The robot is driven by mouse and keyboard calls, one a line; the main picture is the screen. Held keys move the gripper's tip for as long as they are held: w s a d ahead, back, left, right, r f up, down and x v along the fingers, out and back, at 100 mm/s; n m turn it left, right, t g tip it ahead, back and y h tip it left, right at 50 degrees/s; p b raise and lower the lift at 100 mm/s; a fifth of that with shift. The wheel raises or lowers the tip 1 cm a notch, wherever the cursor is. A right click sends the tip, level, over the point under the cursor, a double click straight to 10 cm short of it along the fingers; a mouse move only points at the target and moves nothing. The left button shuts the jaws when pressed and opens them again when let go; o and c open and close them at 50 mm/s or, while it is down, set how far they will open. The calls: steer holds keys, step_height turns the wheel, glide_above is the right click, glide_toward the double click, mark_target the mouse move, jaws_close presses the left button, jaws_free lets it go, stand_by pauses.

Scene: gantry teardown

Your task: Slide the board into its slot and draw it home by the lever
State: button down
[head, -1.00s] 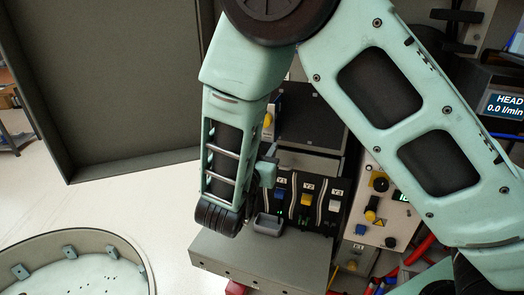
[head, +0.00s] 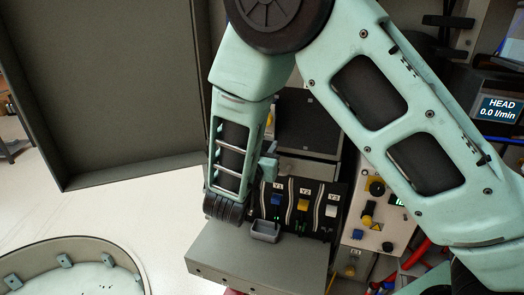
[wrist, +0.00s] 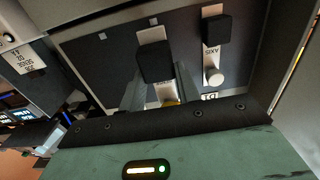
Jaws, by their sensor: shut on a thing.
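In the wrist view my gripper (wrist: 160,92) has its two grey-blue fingers on either side of a black block (wrist: 155,62), which sits in front of a white strip. I take this block for the lever's grip, but cannot tell for sure. A second black block (wrist: 216,29) on a white strip marked AXIS is to the right, apart from the fingers. In the head view my fingers are hidden behind my forearm, beside the row of modules marked Y1, Y2 and Y3 (head: 304,205). I cannot single out the board or its slot.
A grey box (head: 255,270) stands in front of the modules, with a small grey tray-like part (head: 265,231) above it. A control panel (head: 371,215) is to the right. A large open grey door (head: 110,90) and a round tub (head: 70,248) are to the left.

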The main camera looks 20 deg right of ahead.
mark_target(268, 141)
steer(key=shift+x, duration=2.65)
steer(key=c, duration=1.3)
jaws_free()
steer(key=shift+w+d+f, duration=0.1)
steer(key=shift+w+d, duration=0.05)
steer(key=shift+w, duration=0.1)
steer(key=o, duration=0.4)
steer(key=shift+s, duration=0.1)
